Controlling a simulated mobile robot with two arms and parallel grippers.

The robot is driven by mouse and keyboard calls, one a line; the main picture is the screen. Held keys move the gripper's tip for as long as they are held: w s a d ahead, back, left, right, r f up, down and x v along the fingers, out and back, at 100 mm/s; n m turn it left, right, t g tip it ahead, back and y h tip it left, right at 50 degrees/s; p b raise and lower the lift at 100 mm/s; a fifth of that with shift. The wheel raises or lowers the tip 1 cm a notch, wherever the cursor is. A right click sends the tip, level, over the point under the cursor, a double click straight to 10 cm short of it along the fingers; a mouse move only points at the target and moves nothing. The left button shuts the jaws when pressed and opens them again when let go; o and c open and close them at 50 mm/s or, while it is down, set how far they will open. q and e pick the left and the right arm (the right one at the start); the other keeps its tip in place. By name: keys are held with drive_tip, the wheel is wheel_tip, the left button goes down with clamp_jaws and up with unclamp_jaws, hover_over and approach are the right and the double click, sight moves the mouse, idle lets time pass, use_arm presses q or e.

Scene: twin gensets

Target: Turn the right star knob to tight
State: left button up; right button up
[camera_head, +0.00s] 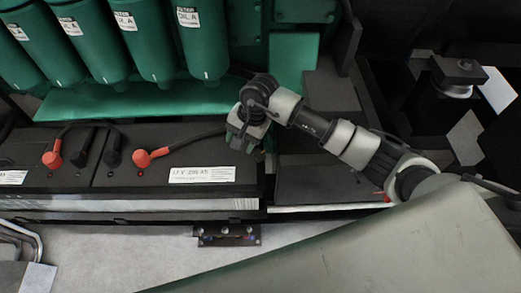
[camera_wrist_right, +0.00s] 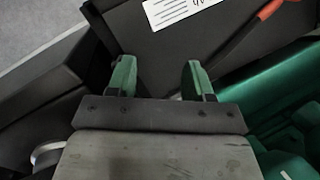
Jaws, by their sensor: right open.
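I cannot make out a star knob in either view. My right gripper (camera_head: 243,138) comes in from the right and hangs over the right end of the black battery box, beside the white voltage label (camera_head: 202,174). In the right wrist view the two green-padded fingers of the right gripper (camera_wrist_right: 158,78) stand apart with nothing between them. Dark battery casing (camera_wrist_right: 150,55) lies beyond the fingers. Whatever is directly under the gripper in the head view is hidden by it. My left gripper is not in view.
Green cylinders (camera_head: 202,40) stand in a row behind the batteries. Red terminal caps (camera_head: 142,158) and black cables sit on the battery tops. A small dark metal bracket (camera_head: 227,235) is at the front edge. A metal-ringed fitting (camera_head: 455,90) stands at the right.

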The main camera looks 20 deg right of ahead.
sight(261, 152)
drive_tip(key=w+d+n+h, duration=0.1)
drive_tip(key=w+d+h, duration=0.1)
drive_tip(key=d+h, duration=0.3)
drive_tip(key=shift+y, duration=0.7)
drive_tip(key=f, duration=0.7)
drive_tip(key=f+p, duration=0.1)
drive_tip(key=f, duration=0.2)
drive_tip(key=shift+s+d+f, duration=0.15)
drive_tip(key=shift+s+d, duration=0.1)
drive_tip(key=shift+d, duration=0.15)
